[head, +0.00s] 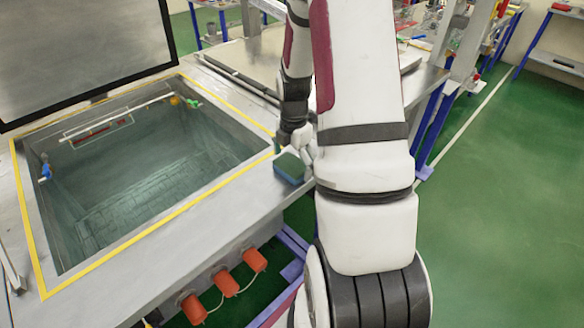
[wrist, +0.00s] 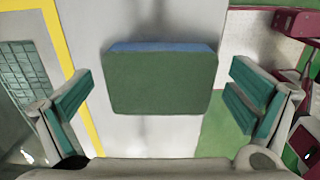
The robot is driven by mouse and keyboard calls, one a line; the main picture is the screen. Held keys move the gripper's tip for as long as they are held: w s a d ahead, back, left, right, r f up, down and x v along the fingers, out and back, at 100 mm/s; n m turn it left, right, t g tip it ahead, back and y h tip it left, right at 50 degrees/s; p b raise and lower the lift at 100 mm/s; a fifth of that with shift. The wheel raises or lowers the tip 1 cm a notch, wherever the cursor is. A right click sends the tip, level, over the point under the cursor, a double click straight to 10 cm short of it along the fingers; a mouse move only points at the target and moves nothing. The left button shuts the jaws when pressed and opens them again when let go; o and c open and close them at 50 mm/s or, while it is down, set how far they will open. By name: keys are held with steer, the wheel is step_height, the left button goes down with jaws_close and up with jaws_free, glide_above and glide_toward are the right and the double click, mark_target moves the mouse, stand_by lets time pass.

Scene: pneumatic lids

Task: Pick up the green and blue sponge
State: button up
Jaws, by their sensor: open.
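The green and blue sponge (head: 289,168) lies on the metal rim at the right of the sunken basin in the head view. In the wrist view the sponge (wrist: 162,82) sits between my two fingers, a little ahead of them, with its green face toward the camera and a blue strip along its far edge. My gripper (wrist: 160,98) is open, with a clear gap between each finger and the sponge. In the head view my arm hides most of my gripper, which is just above and beside the sponge.
The basin (head: 60,262) with yellow tape around it lies left of the sponge. A raised dark-framed lid (head: 85,50) stands behind the basin. Several orange plugs (head: 226,283) hang on the bench's front side. Green floor (head: 500,200) is clear at the right.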

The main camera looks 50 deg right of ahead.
mark_target(294, 163)
steer(key=c, duration=0.8)
steer(key=shift+r, duration=0.2)
steer(key=shift+r, duration=0.25)
step_height(294, 163, up, 3)
steer(key=s+a, duration=0.2)
steer(key=s, duration=0.2)
steer(key=s+a, duration=0.2)
steer(key=s, duration=0.3)
steer(key=s+a+r+p, duration=0.1)
steer(key=s+a, duration=0.2)
steer(key=s, duration=0.2)
steer(key=shift+s+r, duration=0.1)
steer(key=shift+s, duration=0.1)
steer(key=shift+c, duration=0.6)
